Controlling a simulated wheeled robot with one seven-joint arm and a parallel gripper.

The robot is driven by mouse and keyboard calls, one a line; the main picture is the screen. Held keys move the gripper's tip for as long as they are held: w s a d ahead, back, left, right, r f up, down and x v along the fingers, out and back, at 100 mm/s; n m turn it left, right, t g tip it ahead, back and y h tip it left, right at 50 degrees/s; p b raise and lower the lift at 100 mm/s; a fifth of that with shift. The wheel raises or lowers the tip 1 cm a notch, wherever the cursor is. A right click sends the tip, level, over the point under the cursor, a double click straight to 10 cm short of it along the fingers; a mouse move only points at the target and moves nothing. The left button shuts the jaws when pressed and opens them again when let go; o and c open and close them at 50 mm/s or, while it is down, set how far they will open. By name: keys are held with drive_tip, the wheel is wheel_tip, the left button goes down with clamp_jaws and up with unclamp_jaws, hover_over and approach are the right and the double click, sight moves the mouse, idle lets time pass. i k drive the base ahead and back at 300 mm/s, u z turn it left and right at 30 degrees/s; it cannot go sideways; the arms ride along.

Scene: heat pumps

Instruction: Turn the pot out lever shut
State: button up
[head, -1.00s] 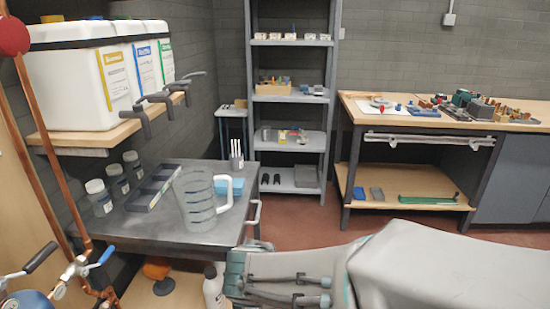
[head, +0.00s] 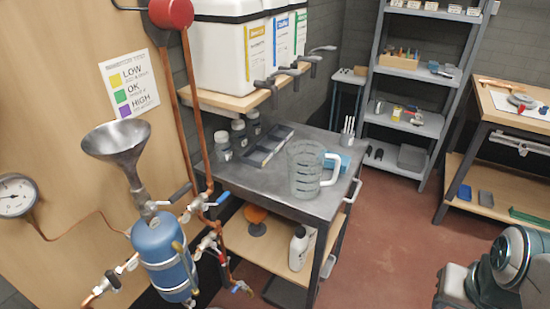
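A blue pot (head: 163,256) with a metal funnel (head: 117,148) above it stands at the lower left. Several valves sit around it. Another blue lever (head: 221,199) is on the copper pipe to the right. Lower valves show at the right (head: 240,287) and at the pot's lower left (head: 111,281). I cannot tell which lever is the pot out lever. My gripper is not in view; only part of my arm shows at the bottom right.
A pressure gauge (head: 15,196) and a LOW/OK/HIGH chart (head: 129,84) are on the wooden panel. A metal table (head: 260,196) with a clear jug (head: 305,169) stands right of the pipes. Tapped white containers (head: 228,50) sit above. The red floor (head: 390,245) is open at centre right.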

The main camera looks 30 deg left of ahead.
sight(205, 207)
drive_tip(key=u, duration=1.7)
drive_tip(key=k, duration=0.55)
drive_tip(key=z, duration=0.2)
drive_tip(key=i, duration=1.05)
drive_tip(key=u, duration=0.3)
